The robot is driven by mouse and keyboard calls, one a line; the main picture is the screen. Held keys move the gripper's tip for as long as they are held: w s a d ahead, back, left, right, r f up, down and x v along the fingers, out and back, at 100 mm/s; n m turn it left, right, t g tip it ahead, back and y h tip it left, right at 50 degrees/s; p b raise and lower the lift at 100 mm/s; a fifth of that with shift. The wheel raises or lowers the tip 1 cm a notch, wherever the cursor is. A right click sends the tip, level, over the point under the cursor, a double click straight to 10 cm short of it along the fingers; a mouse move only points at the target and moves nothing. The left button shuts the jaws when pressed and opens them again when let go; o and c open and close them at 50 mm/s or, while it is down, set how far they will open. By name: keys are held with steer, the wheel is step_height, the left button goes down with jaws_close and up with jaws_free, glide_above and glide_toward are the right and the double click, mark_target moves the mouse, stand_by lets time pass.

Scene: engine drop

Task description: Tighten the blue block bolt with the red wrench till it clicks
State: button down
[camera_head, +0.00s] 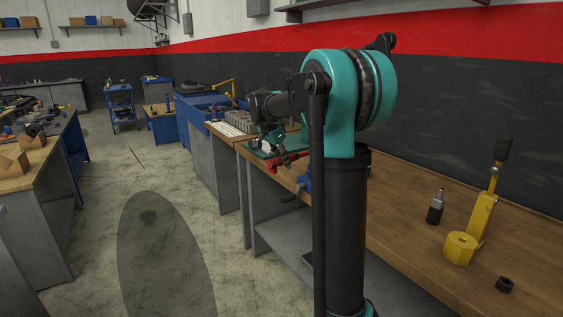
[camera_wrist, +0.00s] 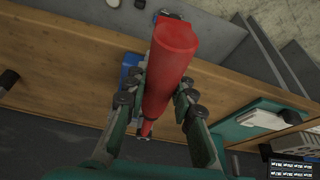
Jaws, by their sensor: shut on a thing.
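My gripper (camera_wrist: 155,98) is shut on the red wrench (camera_wrist: 174,50), whose thick end points towards the wrist camera. In the head view my gripper (camera_head: 283,152) is low over the bench's front edge, with the red wrench (camera_head: 288,162) at its fingers. A blue part (camera_wrist: 130,66) shows partly behind the wrench in the wrist view. I cannot make out a blue block bolt in either view, nor whether the wrench touches one.
The wooden bench (camera_head: 412,238) carries a yellow tool (camera_head: 482,215), a small dark bottle-like item (camera_head: 436,207) and a black nut (camera_head: 504,285). A blue vise-like part (camera_head: 303,182) is at the bench's edge. A grey block (camera_head: 238,122) stands farther back. The floor at left is clear.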

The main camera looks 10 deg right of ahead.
steer(key=shift+r, duration=3.4)
